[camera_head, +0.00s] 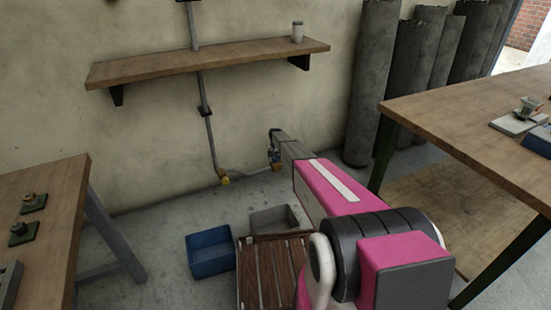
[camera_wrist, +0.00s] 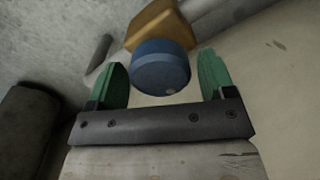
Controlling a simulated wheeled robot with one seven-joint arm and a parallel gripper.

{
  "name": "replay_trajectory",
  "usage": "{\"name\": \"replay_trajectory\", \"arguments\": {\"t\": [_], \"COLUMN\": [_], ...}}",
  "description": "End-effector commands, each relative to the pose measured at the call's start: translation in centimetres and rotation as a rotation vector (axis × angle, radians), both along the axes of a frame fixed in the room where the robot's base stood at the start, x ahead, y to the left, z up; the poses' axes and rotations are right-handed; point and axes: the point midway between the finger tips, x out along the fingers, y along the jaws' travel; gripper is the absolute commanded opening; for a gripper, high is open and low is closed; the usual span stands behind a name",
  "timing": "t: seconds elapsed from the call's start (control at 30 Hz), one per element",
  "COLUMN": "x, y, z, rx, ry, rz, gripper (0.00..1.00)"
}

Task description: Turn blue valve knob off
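The blue valve knob (camera_wrist: 161,68) is a round blue knob on a brass-coloured valve body (camera_wrist: 158,24), near the middle of the wrist view. My gripper (camera_wrist: 163,84) is open, with one green finger on each side of the knob. Gaps show between the knob and both fingers, so it is not clamped. In the head view my gripper (camera_head: 275,148) is at the far end of my arm, low by the back wall. There the knob is too small and too covered by my arm to make out clearly.
A grey pipe (camera_head: 208,125) runs down the wall to a yellow fitting (camera_head: 225,180). A wooden shelf (camera_head: 200,62) is above. A blue bin (camera_head: 210,253) and a grey bin (camera_head: 272,218) stand on the floor. Wooden tables flank left (camera_head: 60,200) and right (camera_head: 470,105); dark rolls (camera_head: 372,80) lean behind.

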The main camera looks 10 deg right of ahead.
Motion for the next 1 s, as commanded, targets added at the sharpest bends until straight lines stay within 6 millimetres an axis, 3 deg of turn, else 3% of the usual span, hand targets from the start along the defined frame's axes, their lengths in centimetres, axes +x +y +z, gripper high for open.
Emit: {"name": "replay_trajectory", "arguments": {"t": [0.03,0.1,0.13,0.57,1.0], "x": [-0.01,-0.01,0.0,0.0,-0.01], "y": [0.0,0.0,0.0,-0.01,-0.05], "z": [0.01,0.02,0.03,0.06,0.08], "rx": [0.0,0.0,0.0,0.0,0.0], "ry": [0.0,0.0,0.0,0.001,0.001], "rz": [0.0,0.0,0.0,-0.073,-0.432], "gripper": [0.58,0.36,0.35,0.35,0.35]}}
